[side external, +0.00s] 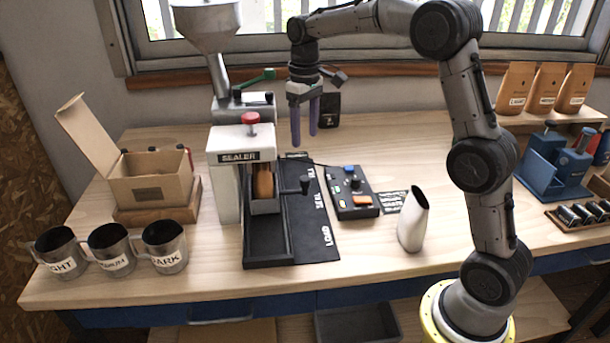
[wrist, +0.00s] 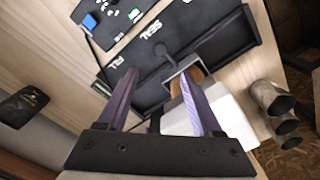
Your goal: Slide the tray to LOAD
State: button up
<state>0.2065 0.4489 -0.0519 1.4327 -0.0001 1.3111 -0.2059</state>
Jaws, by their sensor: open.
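The tray (side external: 264,207) is a grey box on a dark rail, under the head of the white sealer (side external: 226,190). A brown bag (side external: 264,182) stands in it. A dark knob handle (side external: 305,185) sticks out from its right side, beside the SEAL label. The LOAD label (side external: 327,240) is at the rail's near end, where the rail (side external: 268,250) is empty. My gripper (side external: 305,140) is open and empty, above and behind the handle, with purple fingers pointing down. In the wrist view the tray (wrist: 178,84) and handle (wrist: 163,47) show beyond the fingertips.
A control box (side external: 352,195) with buttons lies right of the rail, and a white scoop-like cup (side external: 413,220) stands farther right. Several metal mugs (side external: 110,250) and an open carton (side external: 150,185) are at the left. The near right tabletop is clear around the cup.

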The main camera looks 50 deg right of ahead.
aim_at(305, 178)
notch_tip(305, 178, down, 13)
jog(key=shift+r, duration=0.15)
dwell(0.4)
grip_shut()
dwell(1.2)
